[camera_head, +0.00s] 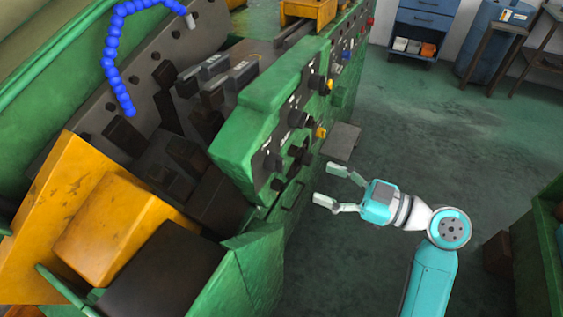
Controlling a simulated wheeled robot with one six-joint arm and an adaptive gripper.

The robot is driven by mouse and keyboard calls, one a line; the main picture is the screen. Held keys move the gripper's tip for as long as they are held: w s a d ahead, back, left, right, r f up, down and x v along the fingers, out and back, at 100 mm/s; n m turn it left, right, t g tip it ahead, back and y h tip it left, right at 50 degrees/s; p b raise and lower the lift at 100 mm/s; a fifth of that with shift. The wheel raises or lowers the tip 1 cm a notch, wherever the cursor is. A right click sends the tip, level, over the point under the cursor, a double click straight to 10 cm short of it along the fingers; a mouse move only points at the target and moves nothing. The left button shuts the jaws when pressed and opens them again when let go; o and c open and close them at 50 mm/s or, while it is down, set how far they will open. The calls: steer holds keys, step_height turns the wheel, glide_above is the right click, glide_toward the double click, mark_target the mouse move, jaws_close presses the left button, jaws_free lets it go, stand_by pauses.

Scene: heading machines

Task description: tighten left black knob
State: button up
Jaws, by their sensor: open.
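The green control panel (238,140) of the heading machine runs along its right side. Several black knobs stick out of its face. A black knob (274,162) sits toward the panel's left, near end, and another black knob (298,119) sits higher and farther right. I cannot tell for certain which one is meant by the left knob. My gripper (330,185) is open and empty, to the right of the panel's near end. Its two fingers point left toward the panel, with a gap between them and the panel face. No knob is between the fingers.
A yellow knob (320,132) is on the panel. A flat grey plate (341,141) juts out just beyond my gripper. A yellow guard (110,215) and a blue segmented hose (112,50) are on the machine. A green cabinet (545,240) stands at right. Open floor (430,120) lies beyond my arm.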

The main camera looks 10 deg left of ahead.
mark_target(283, 164)
steer(key=shift+n+g, duration=0.6)
steer(key=shift+n, duration=0.2)
steer(key=x, duration=0.3)
steer(key=r+x, duration=0.1)
steer(key=x, duration=0.3)
steer(key=r+x, duration=0.1)
steer(key=x, duration=0.2)
steer(key=shift+a, duration=0.4)
steer(key=shift+c, duration=0.3)
steer(key=c, duration=1.1)
